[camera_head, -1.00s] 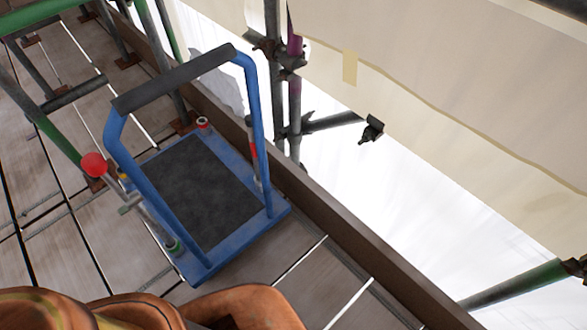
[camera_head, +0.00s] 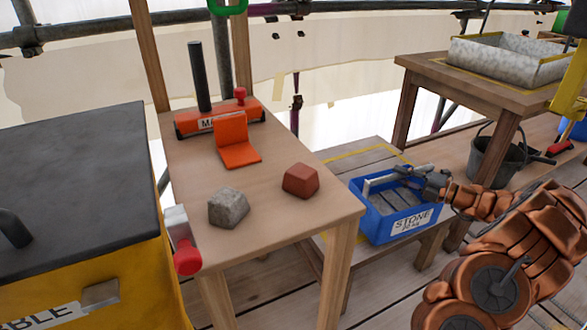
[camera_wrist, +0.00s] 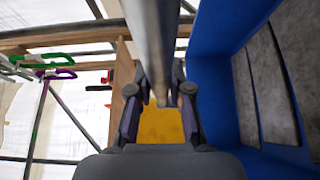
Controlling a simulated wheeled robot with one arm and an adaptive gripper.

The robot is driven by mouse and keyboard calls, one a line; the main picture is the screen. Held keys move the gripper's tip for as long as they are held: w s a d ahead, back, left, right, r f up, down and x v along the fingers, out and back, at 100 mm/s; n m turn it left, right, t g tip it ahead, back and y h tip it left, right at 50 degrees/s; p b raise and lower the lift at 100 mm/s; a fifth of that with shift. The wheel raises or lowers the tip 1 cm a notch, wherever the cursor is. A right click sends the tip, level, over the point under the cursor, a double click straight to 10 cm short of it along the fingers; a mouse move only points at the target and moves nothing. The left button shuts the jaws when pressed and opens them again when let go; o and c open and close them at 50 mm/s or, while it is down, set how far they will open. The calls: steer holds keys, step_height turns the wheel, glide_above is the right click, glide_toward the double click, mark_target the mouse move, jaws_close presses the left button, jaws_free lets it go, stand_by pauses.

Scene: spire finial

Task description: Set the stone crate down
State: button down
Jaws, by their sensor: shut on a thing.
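The stone crate (camera_head: 378,226) is an open blue box with a white label reading "STONE" and a grey bar handle across its top. It stands at or just over the low bench (camera_head: 352,160) right of centre in the head view; I cannot tell whether its base touches. My gripper (camera_head: 424,180) is shut on the grey handle at the crate's right side. In the wrist view my gripper's fingers (camera_wrist: 160,98) close around the handle bar (camera_wrist: 152,40). The crate's blue wall and grey stone slabs (camera_wrist: 270,85) show on the right there.
A wooden table (camera_head: 270,215) left of the crate carries a grey stone (camera_head: 228,207), a red block (camera_head: 300,181) and an orange tool. A higher table (camera_head: 440,75) with a metal tray stands behind right. A grey bucket (camera_head: 492,155) is beneath it. A yellow cabinet fills the left.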

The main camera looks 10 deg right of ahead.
mark_target(379, 172)
steer(key=shift+w+a+f+b, duration=0.25)
steer(key=shift+w+f, duration=0.35)
steer(key=shift+w, duration=0.6)
steer(key=shift+w+a+f+b, duration=0.1)
steer(key=shift+w+f+b, duration=0.35)
steer(key=shift+w, duration=0.75)
steer(key=shift+w+a+f+b, duration=0.1)
steer(key=shift+w+a+f, duration=0.1)
steer(key=shift+w+f, duration=0.8)
steer(key=shift+w+r+p, duration=0.15)
steer(key=shift+w+p, duration=0.05)
steer(key=shift+p, duration=0.1)
steer(key=c, duration=1.1)
jaws_free()
steer(key=shift+f+b, duration=0.4)
steer(key=shift+b, duration=1.35)
steer(key=shift+s+r, duration=0.1)
